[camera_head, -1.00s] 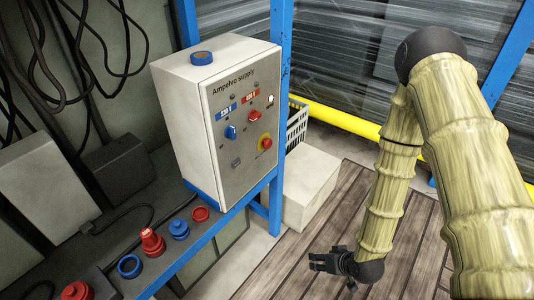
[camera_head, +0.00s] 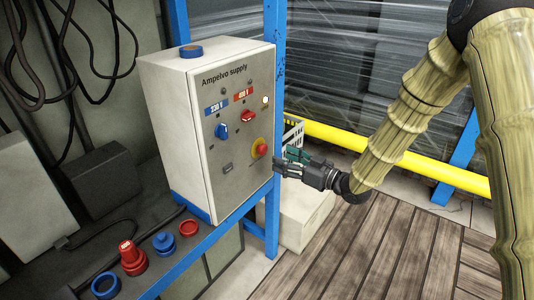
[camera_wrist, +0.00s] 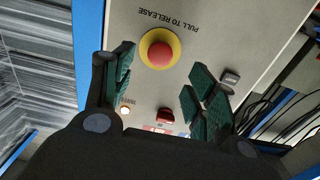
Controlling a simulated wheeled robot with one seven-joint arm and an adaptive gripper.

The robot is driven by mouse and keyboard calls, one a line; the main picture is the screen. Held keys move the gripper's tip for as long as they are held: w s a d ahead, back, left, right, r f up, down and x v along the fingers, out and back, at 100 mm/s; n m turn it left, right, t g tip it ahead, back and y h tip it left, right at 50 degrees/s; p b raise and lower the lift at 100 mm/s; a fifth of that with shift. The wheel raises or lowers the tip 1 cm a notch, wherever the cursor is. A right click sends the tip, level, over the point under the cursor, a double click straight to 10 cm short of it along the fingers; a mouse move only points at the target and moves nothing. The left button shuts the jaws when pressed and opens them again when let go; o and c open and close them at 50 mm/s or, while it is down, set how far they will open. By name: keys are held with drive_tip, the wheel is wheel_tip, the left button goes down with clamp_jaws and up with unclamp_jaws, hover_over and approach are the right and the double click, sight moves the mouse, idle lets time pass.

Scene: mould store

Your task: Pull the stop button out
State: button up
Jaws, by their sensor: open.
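The stop button (camera_head: 262,150) is a red mushroom knob on a yellow disc, low on the right of the grey front panel of the "Ampelvo supply" box (camera_head: 167,120). In the wrist view the red button (camera_wrist: 160,54) shows beyond the fingertips, with "PULL TO RELEASE" printed beside it, upside down. My gripper (camera_head: 284,167) is just right of the box, pointing at the panel. In the wrist view my gripper (camera_wrist: 160,80) is open and empty, its green-padded fingers spread wide, apart from the button.
A blue switch (camera_head: 221,131), a red switch (camera_head: 248,116) and a lit white lamp (camera_head: 265,100) are also on the panel. A blue post (camera_head: 274,60) stands beside the box. Red and blue connectors (camera_head: 132,256) line the shelf's front edge.

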sight(265, 151)
drive_tip(key=x, duration=0.7)
drive_tip(key=shift+w+a, duration=0.2)
drive_tip(key=shift+a, duration=0.05)
